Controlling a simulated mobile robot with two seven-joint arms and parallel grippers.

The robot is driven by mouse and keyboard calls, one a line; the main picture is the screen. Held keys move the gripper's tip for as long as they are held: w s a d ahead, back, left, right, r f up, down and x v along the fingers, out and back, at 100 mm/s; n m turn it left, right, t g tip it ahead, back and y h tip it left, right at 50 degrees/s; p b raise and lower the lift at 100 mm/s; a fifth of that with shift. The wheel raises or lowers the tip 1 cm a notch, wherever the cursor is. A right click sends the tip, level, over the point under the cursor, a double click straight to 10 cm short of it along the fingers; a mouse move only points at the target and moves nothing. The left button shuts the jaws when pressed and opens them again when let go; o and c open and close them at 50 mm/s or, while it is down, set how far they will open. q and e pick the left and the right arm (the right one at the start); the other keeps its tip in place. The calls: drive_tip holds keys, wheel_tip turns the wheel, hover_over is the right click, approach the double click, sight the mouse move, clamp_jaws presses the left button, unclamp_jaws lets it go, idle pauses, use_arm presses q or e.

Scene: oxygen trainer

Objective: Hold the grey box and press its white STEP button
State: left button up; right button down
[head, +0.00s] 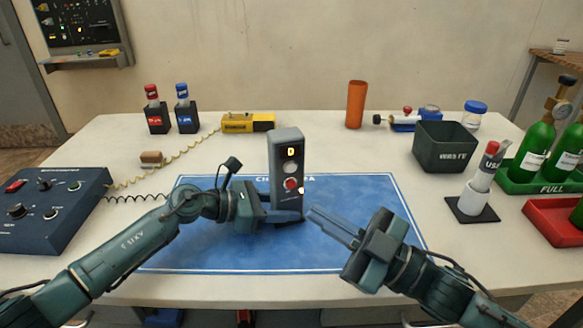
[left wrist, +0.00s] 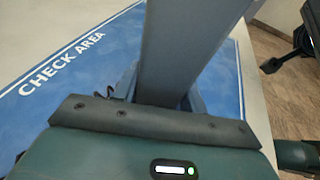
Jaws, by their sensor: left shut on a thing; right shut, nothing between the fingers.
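The grey box (head: 286,150) stands upright over the blue check area mat (head: 330,255) in the head view. Its front shows a small lit yellow display (head: 291,151), a white round button (head: 290,167) and a red round button (head: 290,184) below it. My left gripper (head: 284,214) is shut on the lower part of the box. In the left wrist view the box (left wrist: 185,50) rises between my fingers. My right gripper (head: 318,218) is shut and empty, low to the right of the box, its fingertips pointing toward it and apart from the white button.
A blue control panel (head: 50,205) with a coiled cable is at the left. A yellow device (head: 248,122), an orange cup (head: 356,104) and a dark waste bin (head: 444,147) stand behind. Green bottles in a green tray (head: 540,185) and a red tray (head: 548,220) are at the right.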

drive_tip(key=shift+w, duration=0.1)
drive_tip(key=w+a, duration=0.2)
drive_tip(key=w, duration=0.6)
drive_tip(key=shift+a, duration=0.3)
drive_tip(key=shift+w, duration=0.15)
idle(1.9)
drive_tip(key=shift+w+a, duration=0.15)
drive_tip(key=shift+w, duration=0.2)
drive_tip(key=shift+w+a, duration=0.1)
drive_tip(key=shift+w, duration=0.3)
idle(0.6)
drive_tip(key=shift+s, duration=0.15)
drive_tip(key=shift+s+d, duration=0.25)
drive_tip(key=shift+s, duration=0.4)
drive_tip(key=shift+s+d, duration=0.25)
drive_tip(key=shift+s, duration=0.55)
drive_tip(key=shift+s+d, duration=0.25)
drive_tip(key=shift+s, duration=0.55)
drive_tip(key=shift+s+d, duration=0.25)
drive_tip(key=shift+s, duration=0.55)
